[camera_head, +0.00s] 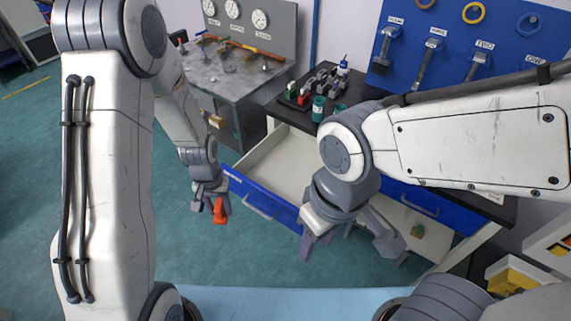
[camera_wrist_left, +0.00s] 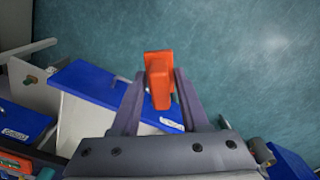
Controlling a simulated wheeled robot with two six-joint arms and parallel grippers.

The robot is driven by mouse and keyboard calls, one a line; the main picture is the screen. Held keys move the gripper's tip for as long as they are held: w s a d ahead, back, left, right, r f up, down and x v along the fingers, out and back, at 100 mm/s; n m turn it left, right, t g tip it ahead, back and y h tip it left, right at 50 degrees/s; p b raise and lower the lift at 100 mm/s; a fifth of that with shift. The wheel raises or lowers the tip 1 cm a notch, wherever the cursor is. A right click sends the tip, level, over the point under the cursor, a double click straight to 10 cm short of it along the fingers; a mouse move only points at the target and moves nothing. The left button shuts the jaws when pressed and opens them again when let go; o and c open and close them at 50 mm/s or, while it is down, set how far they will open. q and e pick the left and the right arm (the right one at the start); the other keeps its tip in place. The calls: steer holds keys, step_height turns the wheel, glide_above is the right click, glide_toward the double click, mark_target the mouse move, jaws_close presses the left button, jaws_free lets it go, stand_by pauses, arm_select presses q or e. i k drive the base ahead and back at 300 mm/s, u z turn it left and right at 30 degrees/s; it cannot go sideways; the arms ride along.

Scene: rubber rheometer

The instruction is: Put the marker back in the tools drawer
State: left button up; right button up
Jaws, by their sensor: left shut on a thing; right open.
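My left gripper (camera_head: 212,207) is shut on an orange thing (camera_head: 220,211), likely the marker. It hangs over the floor, left of the open drawer and outside its blue front (camera_head: 258,198). In the left wrist view the orange thing (camera_wrist_left: 158,78) is held between the two fingertips (camera_wrist_left: 160,85), its shape blocky. The open drawer's white inside (camera_head: 282,158) looks empty where it shows; my right arm hides its right end. Its label in the left wrist view is too small to read. My right gripper (camera_head: 348,238) is open and empty in front of the drawer.
The dark bench top (camera_head: 275,103) above the drawer holds a rack (camera_head: 308,88) and green jars (camera_head: 318,108). Another blue drawer front (camera_head: 432,208) is at the right, near a white surface with a small green thing (camera_head: 418,230). A metal bench (camera_head: 225,75) stands behind. Floor at left is clear.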

mark_target(296, 174)
steer(key=z, duration=0.4)
steer(key=i, duration=0.85)
steer(key=z, duration=0.6)
